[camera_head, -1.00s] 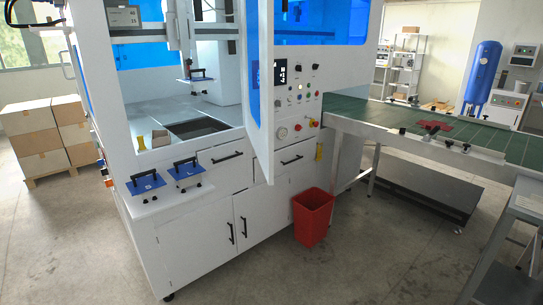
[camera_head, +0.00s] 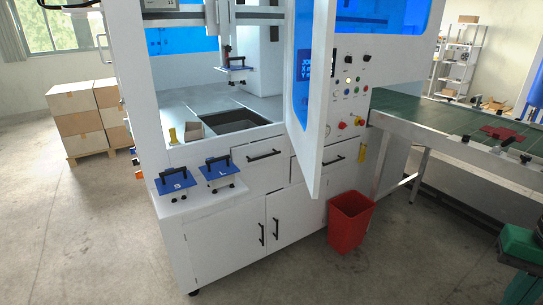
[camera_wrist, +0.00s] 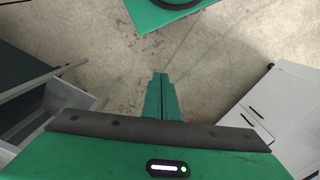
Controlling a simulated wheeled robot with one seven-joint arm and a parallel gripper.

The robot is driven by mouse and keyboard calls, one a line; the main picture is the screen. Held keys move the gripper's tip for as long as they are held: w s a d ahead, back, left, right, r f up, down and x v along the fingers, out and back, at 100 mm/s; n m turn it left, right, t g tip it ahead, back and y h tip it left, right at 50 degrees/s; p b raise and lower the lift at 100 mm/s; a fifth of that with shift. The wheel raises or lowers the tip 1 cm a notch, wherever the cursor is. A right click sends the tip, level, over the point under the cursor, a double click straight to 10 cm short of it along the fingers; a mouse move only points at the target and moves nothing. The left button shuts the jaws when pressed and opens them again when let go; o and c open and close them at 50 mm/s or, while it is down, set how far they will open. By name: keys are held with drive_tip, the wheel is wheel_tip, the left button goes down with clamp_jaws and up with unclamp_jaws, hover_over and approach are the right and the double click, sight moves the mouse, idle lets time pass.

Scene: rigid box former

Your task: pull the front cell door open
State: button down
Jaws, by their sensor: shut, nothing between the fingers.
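The front cell door (camera_head: 316,100) is a tall white panel with a blue window. In the head view it stands swung out from the white machine, ajar, with the cell interior showing to its left. My gripper (camera_wrist: 160,76) shows in the wrist view as two green fingers close together, shut and empty above the concrete floor. It is away from the door, and no door handle shows in the wrist view. In the head view only a green part of my arm shows at the lower right edge.
A red bin (camera_head: 349,222) stands on the floor beneath the door's right side. A green conveyor (camera_head: 450,125) runs off to the right. Stacked boxes (camera_head: 82,125) stand at the left. Two blue-topped tools (camera_head: 174,180) sit on the front ledge. The floor in front is clear.

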drive_tip(key=shift+w, duration=0.5)
